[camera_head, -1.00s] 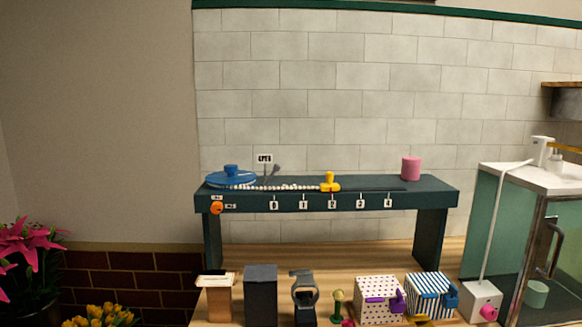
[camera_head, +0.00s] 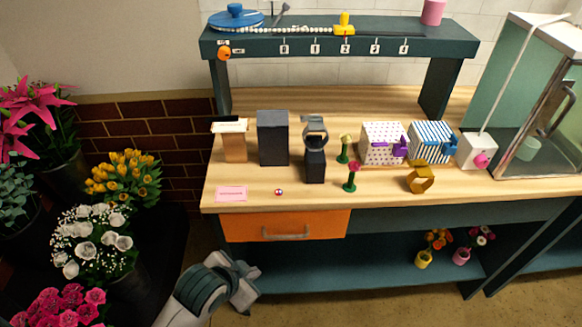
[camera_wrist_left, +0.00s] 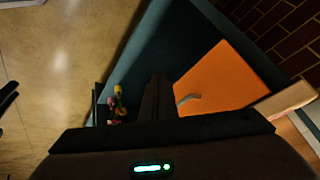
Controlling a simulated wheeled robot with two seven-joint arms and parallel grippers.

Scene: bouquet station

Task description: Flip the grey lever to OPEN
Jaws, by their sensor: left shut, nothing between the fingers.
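The grey lever (camera_head: 281,13) stands on the dark green raised shelf (camera_head: 430,46), just right of the blue round lid (camera_head: 236,16). It is small and partly cut off by the top edge of the head view, and its OPEN sign is out of frame. My left gripper (camera_head: 246,287) is low in front of the workbench, below the orange drawer and far from the lever. It is shut and empty. In the left wrist view its dark fingers (camera_wrist_left: 156,98) are together, pointing toward the bench front. My right gripper does not show.
The wooden worktop (camera_head: 240,197) holds several boxes, holders and small stands. The orange drawer (camera_head: 270,226) is under its front left and also shows in the left wrist view (camera_wrist_left: 225,80). Flower buckets, one with yellow flowers (camera_head: 125,175), crowd the left. A glass cabinet (camera_head: 505,100) stands at right.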

